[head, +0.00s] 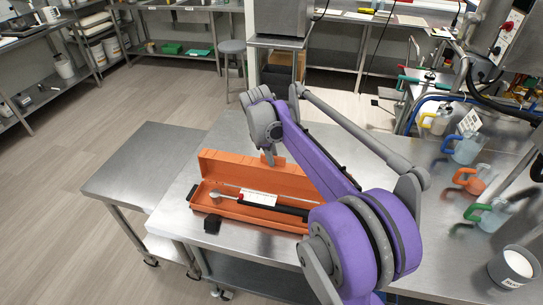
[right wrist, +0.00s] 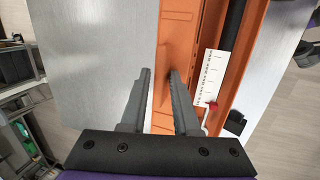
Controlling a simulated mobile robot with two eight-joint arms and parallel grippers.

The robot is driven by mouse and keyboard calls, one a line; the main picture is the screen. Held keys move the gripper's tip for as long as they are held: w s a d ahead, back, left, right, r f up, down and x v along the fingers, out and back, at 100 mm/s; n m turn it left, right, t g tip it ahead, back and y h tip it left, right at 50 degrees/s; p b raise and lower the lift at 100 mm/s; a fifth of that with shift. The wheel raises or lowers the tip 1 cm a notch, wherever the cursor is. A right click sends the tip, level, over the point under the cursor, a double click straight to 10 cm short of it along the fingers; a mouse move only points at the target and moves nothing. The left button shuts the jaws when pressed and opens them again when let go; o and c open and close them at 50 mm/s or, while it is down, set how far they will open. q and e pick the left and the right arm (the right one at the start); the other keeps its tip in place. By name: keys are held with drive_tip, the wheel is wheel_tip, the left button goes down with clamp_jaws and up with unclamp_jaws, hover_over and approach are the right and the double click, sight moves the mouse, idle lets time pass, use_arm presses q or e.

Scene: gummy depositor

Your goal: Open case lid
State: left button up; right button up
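The long orange case (head: 225,208) lies on the steel table. Its lid (head: 222,166) stands raised along the far side, so the case is open. Inside lies a wrench-like tool (head: 219,195) with a silver head, beside a white label (head: 258,197). My right gripper (head: 268,158) is at the upper edge of the lid, and my purple arm hides the case's right part. In the right wrist view the right gripper (right wrist: 160,78) has its fingers apart, with the orange lid (right wrist: 176,40) between and beyond them. Contact cannot be told. My left gripper is not in view.
A small black object (head: 212,224) sits at the case's front left corner. A lower steel table (head: 145,165) adjoins on the left. The steel surface behind the case is clear.

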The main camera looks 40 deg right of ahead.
drive_tip(key=shift+s+f, duration=0.1)
drive_tip(key=shift+s, duration=0.05)
drive_tip(key=v, duration=1.1)
drive_tip(key=shift+p, duration=0.3)
